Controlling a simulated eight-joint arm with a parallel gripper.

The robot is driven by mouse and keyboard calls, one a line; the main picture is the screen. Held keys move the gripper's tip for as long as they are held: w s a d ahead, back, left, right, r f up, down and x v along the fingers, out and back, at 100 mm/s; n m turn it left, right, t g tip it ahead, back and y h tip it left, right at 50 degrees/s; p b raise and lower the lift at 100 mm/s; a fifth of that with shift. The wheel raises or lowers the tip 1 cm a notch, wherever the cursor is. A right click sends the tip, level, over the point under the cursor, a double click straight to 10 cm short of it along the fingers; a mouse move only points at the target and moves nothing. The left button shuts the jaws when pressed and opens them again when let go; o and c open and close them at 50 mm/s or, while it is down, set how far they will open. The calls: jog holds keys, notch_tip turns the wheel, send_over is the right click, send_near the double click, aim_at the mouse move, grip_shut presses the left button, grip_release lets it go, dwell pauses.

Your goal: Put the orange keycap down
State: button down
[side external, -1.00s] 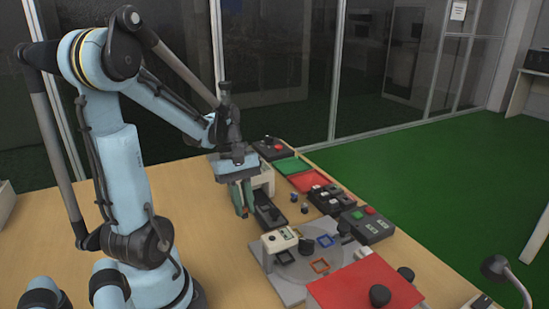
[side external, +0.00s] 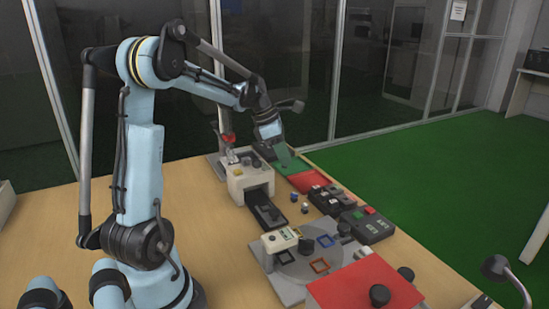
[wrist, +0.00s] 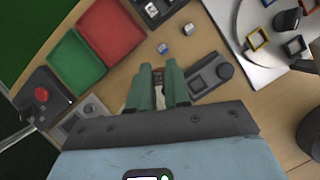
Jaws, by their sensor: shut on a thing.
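My gripper (side external: 284,160) is at the green tray (side external: 297,166), its fingertips low over or in front of that tray. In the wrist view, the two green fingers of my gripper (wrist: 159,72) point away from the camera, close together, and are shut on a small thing. The green tray also shows in the wrist view (wrist: 76,60), left of the fingers, beside the red tray (wrist: 111,27).
A white press-like unit (side external: 249,182) with a dark slide (side external: 267,212) stands left of the trays. Two small keycaps lie on bare table (wrist: 162,48), (wrist: 188,29). Button boxes (side external: 367,226) and a round plate (side external: 294,268) with coloured frames are nearer the camera.

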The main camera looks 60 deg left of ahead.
jog(key=w+a+n+y, duration=0.4)
jog(key=w+n, duration=0.6)
jog(key=w, duration=0.4)
jog(key=a+f, duration=0.2)
jog(key=a, duration=0.2)
jog(key=s+a+f, duration=0.1)
jog(key=a+f, duration=0.1)
jog(key=a, duration=0.2)
jog(key=a+f, duration=0.2)
jog(key=a, duration=0.2)
jog(key=shift+s+f, duration=0.25)
jog(key=shift+s, duration=0.05)
jog(key=shift+f, duration=1.95)
jog(key=shift+f, duration=0.25)
jog(key=c, duration=1.1)
grip_release()
